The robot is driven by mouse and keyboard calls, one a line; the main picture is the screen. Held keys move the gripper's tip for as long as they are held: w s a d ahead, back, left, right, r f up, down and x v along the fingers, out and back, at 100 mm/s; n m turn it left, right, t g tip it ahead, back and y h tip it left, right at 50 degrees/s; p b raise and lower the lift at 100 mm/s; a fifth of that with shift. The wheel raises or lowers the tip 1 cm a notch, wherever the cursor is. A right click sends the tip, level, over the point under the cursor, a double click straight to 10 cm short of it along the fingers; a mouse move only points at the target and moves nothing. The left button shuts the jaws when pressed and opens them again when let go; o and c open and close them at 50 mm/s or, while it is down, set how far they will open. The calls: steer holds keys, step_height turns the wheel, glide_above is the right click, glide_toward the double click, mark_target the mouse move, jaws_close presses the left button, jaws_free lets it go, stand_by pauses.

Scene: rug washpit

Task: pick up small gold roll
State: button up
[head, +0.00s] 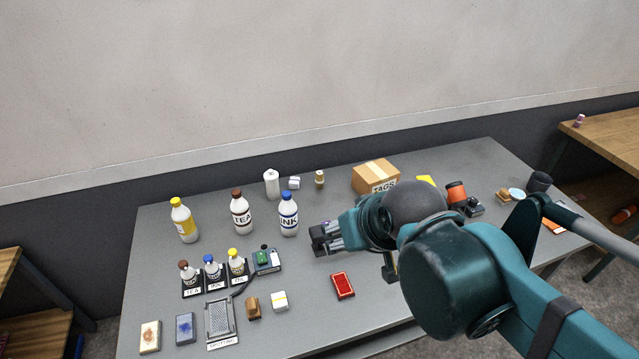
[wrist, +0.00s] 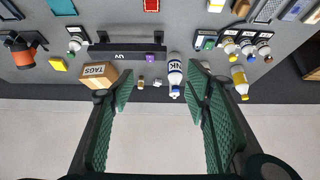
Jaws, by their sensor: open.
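The small gold roll (head: 320,178) stands upright near the back edge of the grey table, between a small white block and the tags box. It also shows in the wrist view (wrist: 140,83), small and distant between my fingers. My gripper (head: 322,239) is open and empty. In the head view it appears in front of the roll, to the lower right of the ink bottle, apart from the roll. In the wrist view my two green-padded fingers (wrist: 160,95) are spread wide, with nothing held between them. The roll is not hidden in either view.
The ink bottle (head: 288,215), white roll (head: 271,184), white block (head: 294,183) and cardboard tags box (head: 376,176) stand around the roll. A tea bottle (head: 241,213) and yellow-capped bottle (head: 184,221) are farther left.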

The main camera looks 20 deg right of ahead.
steer(key=shift+c, duration=1.3)
steer(key=w+d+r+m+g, duration=0.1)
steer(key=w+r+m, duration=0.2)
steer(key=w, duration=0.5)
steer(key=w+d+r+m+g, duration=0.1)
steer(key=w+r+m, duration=0.1)
steer(key=w, duration=0.6)
steer(key=m+g, duration=0.5)
steer(key=m, duration=0.8)
glide_above(319, 173)
steer(key=f, duration=1.2)
steer(key=f+p, duration=0.1)
steer(key=f, duration=1.2)
steer(key=shift+s+a+f, duration=0.15)
steer(key=shift+s+f, duration=0.05)
steer(key=shift+f, duration=0.05)
steer(key=shift+w+f, duration=0.25)
steer(key=shift+f, duration=0.3)
